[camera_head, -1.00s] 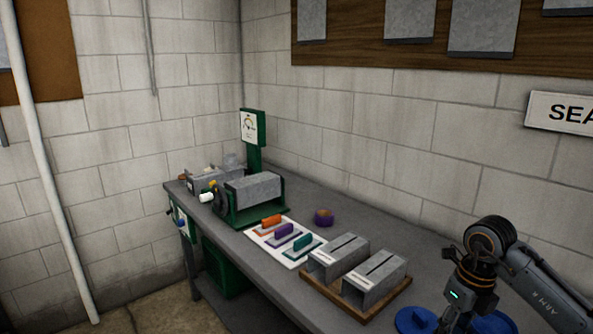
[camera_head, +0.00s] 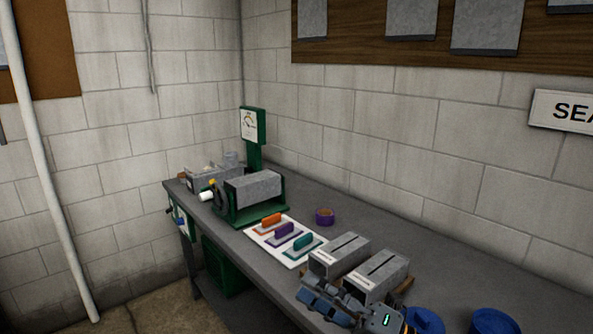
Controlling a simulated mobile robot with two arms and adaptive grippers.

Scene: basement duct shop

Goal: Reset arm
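My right gripper (camera_head: 306,289) is at the bottom of the head view, in front of the wooden tray with two grey metal duct boxes. Its blue-grey fingers point left and look spread apart, with nothing seen between them. The wrist with a green light (camera_head: 385,320) is at the bottom edge, and the rest of that arm is out of frame. The gripper overlaps the tray's front edge in the picture; I cannot tell whether it touches it. My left gripper is not in view.
Bare bench (camera_head: 420,240) lies along the wall.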

